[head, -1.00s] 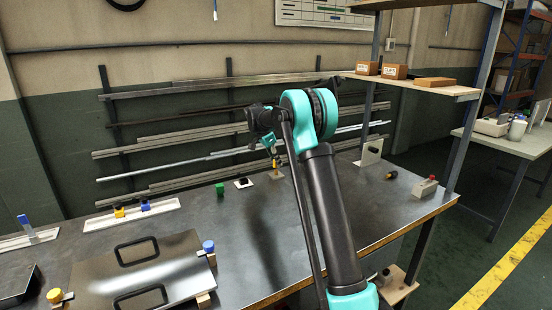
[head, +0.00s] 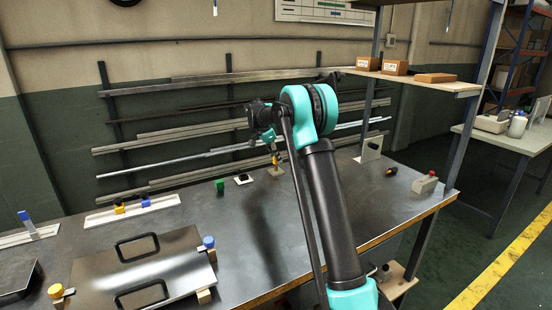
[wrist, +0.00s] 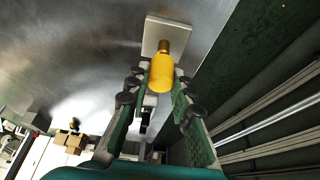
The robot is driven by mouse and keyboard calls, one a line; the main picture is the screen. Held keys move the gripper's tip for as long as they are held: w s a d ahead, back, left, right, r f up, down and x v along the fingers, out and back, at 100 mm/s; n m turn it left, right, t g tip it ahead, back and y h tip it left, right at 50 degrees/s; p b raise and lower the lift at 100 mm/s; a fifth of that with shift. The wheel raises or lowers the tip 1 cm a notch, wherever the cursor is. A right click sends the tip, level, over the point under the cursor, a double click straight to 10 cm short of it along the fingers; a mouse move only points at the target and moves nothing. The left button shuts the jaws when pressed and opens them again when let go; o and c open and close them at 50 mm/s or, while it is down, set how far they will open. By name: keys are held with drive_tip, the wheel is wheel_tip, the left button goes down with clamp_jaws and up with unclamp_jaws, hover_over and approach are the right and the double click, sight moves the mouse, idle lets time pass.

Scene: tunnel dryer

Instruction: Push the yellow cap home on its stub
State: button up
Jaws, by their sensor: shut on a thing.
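The yellow cap (wrist: 160,76) is between the two fingers of my gripper (wrist: 158,88) in the wrist view, and the gripper is shut on it. Beyond the cap, a length of the brass-coloured stub (wrist: 163,47) shows between the cap and its pale square base plate (wrist: 152,36). The cap looks in line with the stub; how far it sits over the stub is hidden. In the head view my gripper (head: 271,144) is above the base plate (head: 277,172) near the bench's back edge, with the cap small and partly hidden.
A green block (head: 220,186) and a small white plate with a black part (head: 242,179) stand left of the stub. A metal panel with two handles (head: 140,272) lies at front left. Bars on racks line the wall behind.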

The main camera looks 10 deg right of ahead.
sight(274, 159)
drive_tip(key=shift+f, duration=1.65)
idle(0.4)
drive_tip(key=o, duration=1)
drive_tip(key=v, duration=1.2)
